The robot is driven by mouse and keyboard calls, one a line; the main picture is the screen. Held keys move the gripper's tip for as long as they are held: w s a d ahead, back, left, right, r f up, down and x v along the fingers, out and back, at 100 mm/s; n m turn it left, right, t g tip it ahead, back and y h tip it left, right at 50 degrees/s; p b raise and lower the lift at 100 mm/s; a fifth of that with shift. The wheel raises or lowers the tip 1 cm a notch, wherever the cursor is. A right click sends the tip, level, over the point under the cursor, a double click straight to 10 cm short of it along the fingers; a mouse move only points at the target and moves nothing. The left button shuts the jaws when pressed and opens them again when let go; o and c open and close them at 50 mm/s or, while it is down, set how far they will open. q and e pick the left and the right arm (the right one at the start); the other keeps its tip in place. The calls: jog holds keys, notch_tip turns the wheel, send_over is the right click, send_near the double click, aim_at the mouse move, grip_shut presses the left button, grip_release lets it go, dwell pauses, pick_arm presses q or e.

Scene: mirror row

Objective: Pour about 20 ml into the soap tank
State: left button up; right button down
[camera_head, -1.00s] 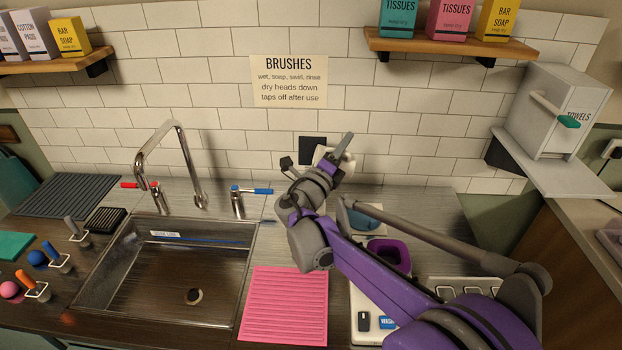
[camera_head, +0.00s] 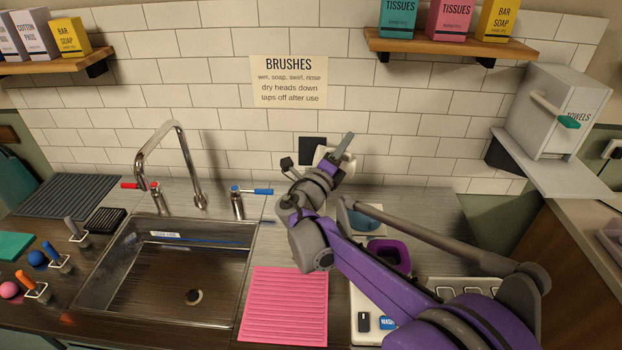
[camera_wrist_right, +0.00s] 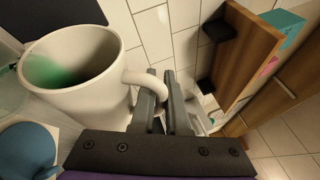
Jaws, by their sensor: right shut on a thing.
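My right gripper (camera_head: 338,156) is raised near the back wall behind the counter. In the right wrist view it (camera_wrist_right: 168,105) is shut on the handle of a white mug (camera_wrist_right: 95,98). The mug is tilted, and something green, seemingly liquid, shows inside it. In the head view only a little of the mug (camera_head: 321,152) shows behind the gripper. A pale, see-through thing (camera_wrist_right: 10,90) is cut off at the left edge of the wrist view, beside the mug; I cannot tell whether it is the soap tank. No pouring stream shows. My left gripper is not in view.
A blue round thing (camera_head: 366,217) and a purple open container (camera_head: 390,253) are partly behind my right arm. A pink ribbed mat (camera_head: 287,305) lies right of the sink (camera_head: 165,275). A wooden shelf (camera_head: 450,45) and a towel box (camera_head: 560,110) stand at the right.

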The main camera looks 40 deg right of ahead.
aim_at(355, 159)
jog(key=shift+r, duration=0.15)
dwell(0.7)
jog(key=d+f+m, duration=0.1)
jog(key=s+m+g+y+p, duration=0.1)
jog(key=m, duration=0.1)
jog(key=shift+s+d+f, duration=0.3)
jog(key=shift+d+f, duration=0.1)
jog(key=shift+s+d+m+y+p, duration=0.2)
jog(key=shift+m+y+p, duration=0.15)
jog(key=shift+m, duration=0.35)
jog(key=shift+w+f, duration=0.2)
jog(key=shift+f, duration=0.05)
jog(key=shift+s, duration=0.1)
jog(key=shift+r, duration=0.1)
